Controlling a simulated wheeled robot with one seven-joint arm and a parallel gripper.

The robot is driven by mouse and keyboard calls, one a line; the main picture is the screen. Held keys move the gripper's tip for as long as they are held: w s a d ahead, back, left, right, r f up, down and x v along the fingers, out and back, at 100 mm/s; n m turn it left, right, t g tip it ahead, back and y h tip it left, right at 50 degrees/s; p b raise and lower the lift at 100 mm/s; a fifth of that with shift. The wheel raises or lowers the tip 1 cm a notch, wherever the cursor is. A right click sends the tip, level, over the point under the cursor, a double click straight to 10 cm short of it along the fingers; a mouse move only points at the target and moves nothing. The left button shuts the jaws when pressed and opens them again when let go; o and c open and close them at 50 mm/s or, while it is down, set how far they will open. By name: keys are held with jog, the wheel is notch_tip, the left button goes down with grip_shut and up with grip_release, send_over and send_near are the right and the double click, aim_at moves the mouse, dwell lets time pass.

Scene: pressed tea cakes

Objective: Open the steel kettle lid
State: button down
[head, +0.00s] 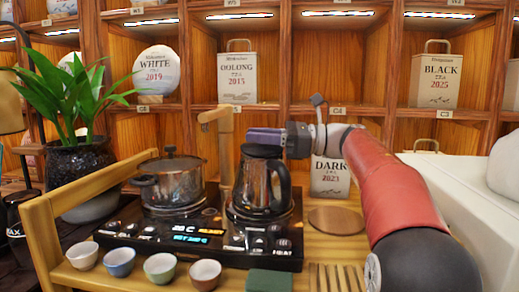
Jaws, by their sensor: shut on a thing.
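The kettle (257,188) stands upright on the right side of the black heating base (180,225). It has a dark, shiny body, a black handle on its right side and a black lid (262,151) on top. The lid looks level and seated on the body. My gripper (264,136) reaches in from the right, with its fingers lying just over the top of the lid. It is shut on the lid at its top; the fingers hide the exact place of contact.
A lidded steel pot (172,182) stands on the base's left side. A wooden post (224,150) rises behind the kettle. Several small cups (160,268) line the front. Shelves fill the back.

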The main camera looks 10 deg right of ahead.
jog(key=c, duration=1.4)
grip_release()
jog(key=shift+o, duration=0.2)
jog(key=shift+p, duration=0.45)
